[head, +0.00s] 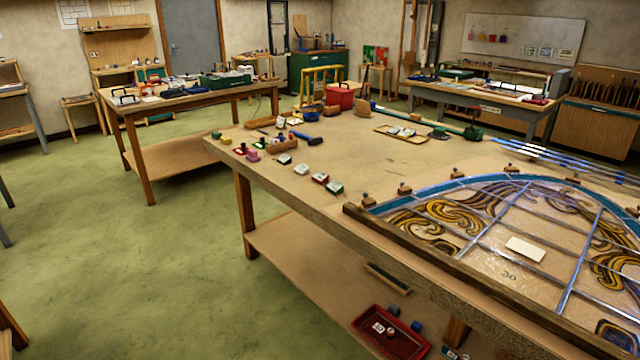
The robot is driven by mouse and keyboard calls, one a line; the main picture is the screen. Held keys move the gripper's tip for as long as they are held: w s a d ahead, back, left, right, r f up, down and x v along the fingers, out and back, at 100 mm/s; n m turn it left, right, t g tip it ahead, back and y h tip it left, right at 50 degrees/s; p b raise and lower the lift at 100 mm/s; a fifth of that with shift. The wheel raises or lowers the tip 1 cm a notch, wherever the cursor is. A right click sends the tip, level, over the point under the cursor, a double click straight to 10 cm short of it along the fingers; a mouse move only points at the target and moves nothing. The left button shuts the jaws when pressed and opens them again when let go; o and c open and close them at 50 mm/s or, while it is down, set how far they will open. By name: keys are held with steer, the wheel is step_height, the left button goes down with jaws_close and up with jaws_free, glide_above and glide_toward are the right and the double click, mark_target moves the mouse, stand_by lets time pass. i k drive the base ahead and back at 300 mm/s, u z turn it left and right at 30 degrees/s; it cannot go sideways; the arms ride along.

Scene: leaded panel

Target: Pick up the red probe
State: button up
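I cannot make out a red probe for certain in the head view; the small items are too tiny to tell apart. Small coloured pieces, among them a pink one (253,155), stand near the left corner of the large worktable (355,160). Several small white-faced blocks with coloured sides, one of them (320,178) reddish, lie along its left edge. A red box (340,96) stands at its far end. My gripper is not in view.
A leaded panel (525,215) with a dark wooden edge strip (450,265) covers the table's near right. A red tray (390,332) with small items sits on the lower shelf. Another table (185,100) stands behind left. Green floor (130,260) is open on the left.

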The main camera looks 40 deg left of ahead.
mark_target(321, 177)
steer(key=u, duration=1.35)
